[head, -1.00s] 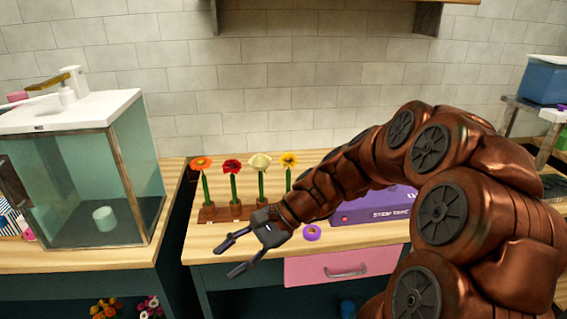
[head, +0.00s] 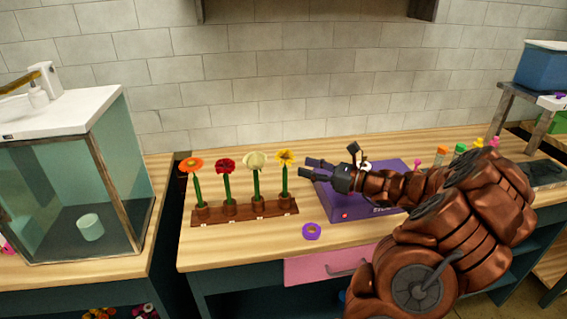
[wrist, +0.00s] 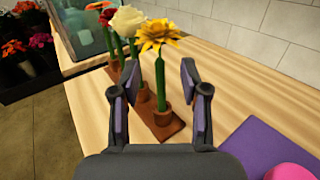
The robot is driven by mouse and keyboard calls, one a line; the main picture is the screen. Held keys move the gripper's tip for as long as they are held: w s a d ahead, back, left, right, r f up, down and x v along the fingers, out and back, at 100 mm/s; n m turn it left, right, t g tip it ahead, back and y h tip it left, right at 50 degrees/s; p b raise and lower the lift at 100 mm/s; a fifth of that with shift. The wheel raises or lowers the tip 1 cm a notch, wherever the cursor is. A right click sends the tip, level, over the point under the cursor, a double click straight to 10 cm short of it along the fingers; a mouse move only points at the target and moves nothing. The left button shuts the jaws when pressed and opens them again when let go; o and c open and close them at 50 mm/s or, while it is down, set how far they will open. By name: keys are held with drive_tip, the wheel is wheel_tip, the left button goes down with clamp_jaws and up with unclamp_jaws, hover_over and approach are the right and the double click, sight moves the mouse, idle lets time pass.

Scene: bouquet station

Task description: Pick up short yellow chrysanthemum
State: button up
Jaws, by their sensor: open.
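The short yellow chrysanthemum (head: 285,158) stands upright on its green stem in the rightmost cup of a brown wooden rack (head: 245,213). In the wrist view the yellow flower (wrist: 158,36) rises ahead, and its stem shows between the two fingers. My gripper (head: 308,168) is open and empty, to the right of the flower with its fingers pointing left at it. It also shows in the wrist view (wrist: 158,100). The fingers look apart from the stem; the exact gap cannot be told.
An orange flower (head: 191,165), a red flower (head: 225,166) and a cream flower (head: 256,160) share the rack. A purple tape roll (head: 312,231) lies in front. A glass tank (head: 75,190) stands left. Bare wood lies before the rack.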

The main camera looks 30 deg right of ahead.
drive_tip(key=p, duration=0.1)
approach(285, 179)
drive_tip(key=w, duration=0.3)
drive_tip(key=shift+s+a+f+p+x, duration=0.15)
drive_tip(key=shift+p+x, duration=0.3)
drive_tip(key=shift+x, duration=0.85)
drive_tip(key=shift+a+f+p+x, duration=0.1)
drive_tip(key=shift+p+x, duration=0.4)
drive_tip(key=shift+x, duration=0.8)
drive_tip(key=shift+s+a+f+p+x, duration=0.15)
drive_tip(key=shift+p+x, duration=0.3)
drive_tip(key=shift+x, duration=0.8)
drive_tip(key=shift+w+r, duration=0.1)
clamp_jaws()
